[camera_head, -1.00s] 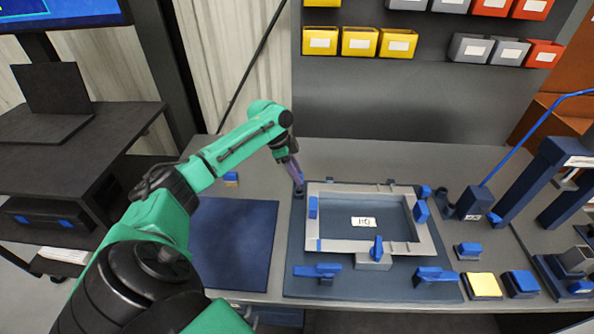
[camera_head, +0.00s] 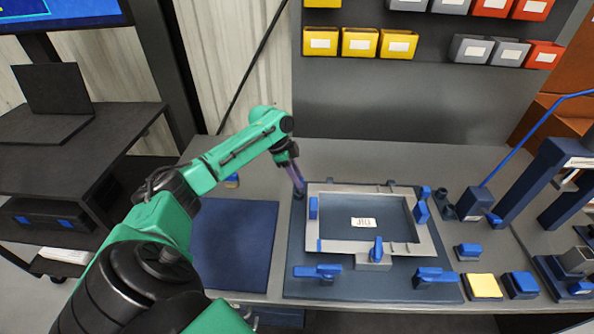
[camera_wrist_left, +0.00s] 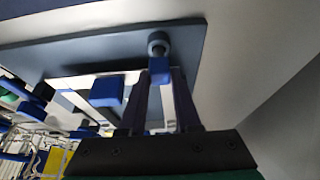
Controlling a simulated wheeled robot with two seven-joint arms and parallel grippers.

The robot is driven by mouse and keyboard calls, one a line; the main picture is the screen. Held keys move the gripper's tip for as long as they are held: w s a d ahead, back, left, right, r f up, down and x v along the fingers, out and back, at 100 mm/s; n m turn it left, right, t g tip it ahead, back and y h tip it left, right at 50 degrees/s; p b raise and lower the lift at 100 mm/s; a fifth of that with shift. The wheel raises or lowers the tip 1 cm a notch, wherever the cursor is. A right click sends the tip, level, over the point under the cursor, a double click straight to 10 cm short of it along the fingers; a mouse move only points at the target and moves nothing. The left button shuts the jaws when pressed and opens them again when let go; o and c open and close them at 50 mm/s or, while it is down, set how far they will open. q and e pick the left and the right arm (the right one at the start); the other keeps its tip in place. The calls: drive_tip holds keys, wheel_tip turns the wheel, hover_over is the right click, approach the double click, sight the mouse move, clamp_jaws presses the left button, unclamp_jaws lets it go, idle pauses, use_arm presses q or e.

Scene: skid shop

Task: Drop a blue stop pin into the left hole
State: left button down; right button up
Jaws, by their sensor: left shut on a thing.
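My left gripper (camera_head: 297,180) points down at the back left corner of the dark fixture plate (camera_head: 300,270). In the left wrist view its fingers (camera_wrist_left: 160,88) are shut on a small blue stop pin (camera_wrist_left: 159,70). The pin lines up with a round grey collar (camera_wrist_left: 158,42) near the plate's edge, the hole at this corner. I cannot tell whether the pin's lower end is inside it or just above. In the head view the fingertips hide the pin. My right gripper is not in view.
A grey rectangular frame (camera_head: 427,238) lies on the plate among blue clamps (camera_head: 317,271). A blue mat (camera_head: 235,245) lies to the left. A yellow-topped block (camera_head: 484,286) and a dark blue press (camera_head: 537,178) stand right. The bench behind the plate is mostly clear.

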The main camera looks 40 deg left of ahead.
use_arm(q)
drive_tip(key=shift+f, duration=0.55)
idle(0.4)
drive_tip(key=shift+f, duration=0.2)
idle(0.5)
drive_tip(key=shift+c, duration=0.7)
unclamp_jaws()
wheel_tip(320, 180, up, 7)
drive_tip(key=p, duration=0.8)
drive_tip(key=shift+f, duration=0.1)
idle(0.5)
